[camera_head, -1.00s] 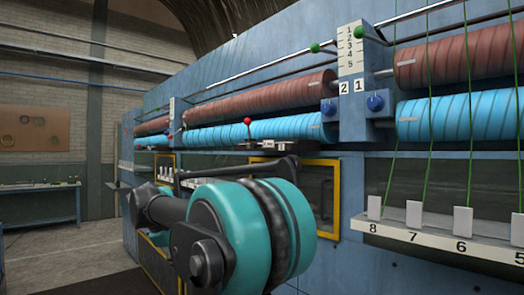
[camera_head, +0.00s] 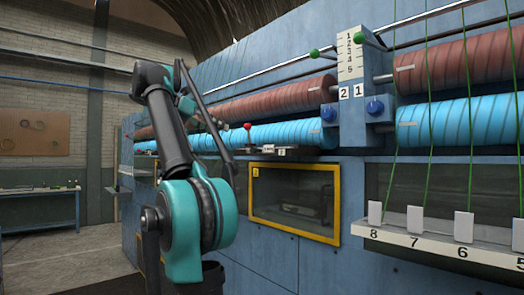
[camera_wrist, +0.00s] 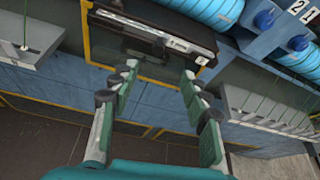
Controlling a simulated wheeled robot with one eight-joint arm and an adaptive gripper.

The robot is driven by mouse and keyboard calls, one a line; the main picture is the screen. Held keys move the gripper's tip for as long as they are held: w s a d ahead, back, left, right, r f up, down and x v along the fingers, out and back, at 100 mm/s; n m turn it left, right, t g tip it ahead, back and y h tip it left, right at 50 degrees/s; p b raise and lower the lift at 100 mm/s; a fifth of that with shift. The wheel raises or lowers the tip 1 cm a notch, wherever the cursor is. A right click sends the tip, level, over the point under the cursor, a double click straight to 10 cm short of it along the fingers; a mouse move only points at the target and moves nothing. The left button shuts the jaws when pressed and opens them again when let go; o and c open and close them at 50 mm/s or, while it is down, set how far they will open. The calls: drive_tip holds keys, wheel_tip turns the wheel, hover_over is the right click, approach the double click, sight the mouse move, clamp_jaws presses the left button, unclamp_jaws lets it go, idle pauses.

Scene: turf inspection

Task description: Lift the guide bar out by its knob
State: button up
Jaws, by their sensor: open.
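A red ball knob (camera_head: 248,127) stands upright on a short stem in front of the blue roller, beside a small metal plate. Metal bars with green ball knobs (camera_head: 314,53) run above the red roller, by the numbered scale. I cannot tell for certain which knob belongs to the guide bar. In the wrist view my gripper (camera_wrist: 160,75) is open and empty, its fingers spread in front of the machine's lower face. A dark ledge with a pale metal piece (camera_wrist: 160,34) lies beyond the fingertips. My gripper is hidden in the head view.
The red roller (camera_head: 280,97) and blue roller (camera_head: 270,135) run along the machine. Blue knobs (camera_head: 375,107) sit by the numbered post (camera_head: 350,62). A yellow-framed window (camera_head: 295,203) is below. Green threads (camera_head: 428,120) hang at right above a numbered shelf (camera_head: 440,247). Floor at left is clear.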

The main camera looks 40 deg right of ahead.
sight(258, 150)
drive_tip(key=x, duration=1.6)
drive_tip(key=shift+f, duration=0.1)
clamp_jaws()
